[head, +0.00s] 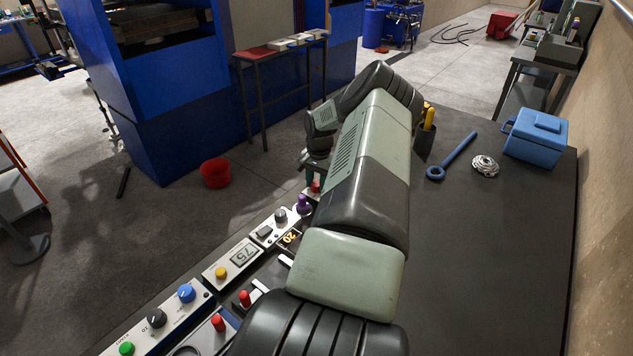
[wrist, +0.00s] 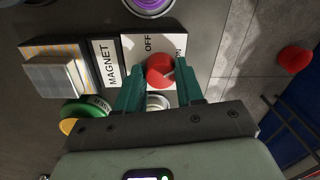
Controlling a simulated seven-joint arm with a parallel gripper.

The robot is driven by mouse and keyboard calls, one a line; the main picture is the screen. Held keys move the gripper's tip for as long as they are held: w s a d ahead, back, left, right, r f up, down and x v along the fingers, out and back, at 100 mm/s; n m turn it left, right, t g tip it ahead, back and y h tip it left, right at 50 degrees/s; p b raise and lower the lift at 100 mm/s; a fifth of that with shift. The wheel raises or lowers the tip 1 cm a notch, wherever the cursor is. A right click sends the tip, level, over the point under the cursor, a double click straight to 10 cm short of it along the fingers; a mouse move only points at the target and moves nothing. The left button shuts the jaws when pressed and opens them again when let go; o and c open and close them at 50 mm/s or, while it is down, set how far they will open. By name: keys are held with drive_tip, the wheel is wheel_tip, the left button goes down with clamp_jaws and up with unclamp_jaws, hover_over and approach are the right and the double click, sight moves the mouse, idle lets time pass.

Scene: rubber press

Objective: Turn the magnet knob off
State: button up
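The magnet knob (wrist: 159,70) is a red round knob on a white plate (wrist: 133,48) in the wrist view. The plate reads OFF above the knob and a partly covered ON at its right. A MAGNET label (wrist: 108,65) lies to the left. A pale mark shows near the knob's right side; which setting it points to is unclear. My gripper (wrist: 160,72) has its two green fingers apart, one on each side of the knob. I cannot tell whether they touch it.
A purple knob (head: 303,204) stands close by. A green ring-shaped button (wrist: 86,111) sits left of the fingers. More knobs and a 75 display (head: 244,254) line the table edge. A blue wrench (head: 452,157) and blue box (head: 536,136) lie on the table's right. A red bucket (head: 215,172) stands on the floor.

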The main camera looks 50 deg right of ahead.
drive_tip(key=shift+c, duration=1.4)
drive_tip(key=shift+n, duration=0.3)
drive_tip(key=n, duration=1.2)
drive_tip(key=shift+d+n+g, duration=0.1)
drive_tip(key=shift+n+g, duration=0.3)
drive_tip(key=shift+n, duration=2.3)
